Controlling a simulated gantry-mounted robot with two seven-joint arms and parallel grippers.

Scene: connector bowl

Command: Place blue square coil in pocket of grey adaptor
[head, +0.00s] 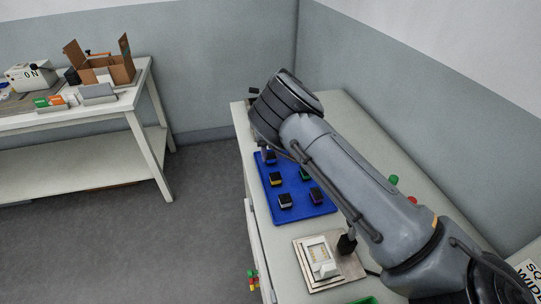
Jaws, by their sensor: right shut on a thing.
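My right arm reaches from the lower right across the table to the far end of a blue tray (297,212). My right gripper (266,151) is mostly hidden under its wrist, at the tray's far left corner. It is shut on a small dark block with a blue top, which appears to be the blue square coil (271,157). The contact itself is too small to make out. A pale fixture on a grey metal plate (332,279) stands nearer on the table; it may be the grey adaptor, but its pocket is unclear. My left gripper is not in view.
Several other dark blocks lie in the tray, with yellow (276,179), white (286,200), green and purple tops. Green and red buttons (394,180) are right of my arm. A side table (80,120) with boxes stands far left.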

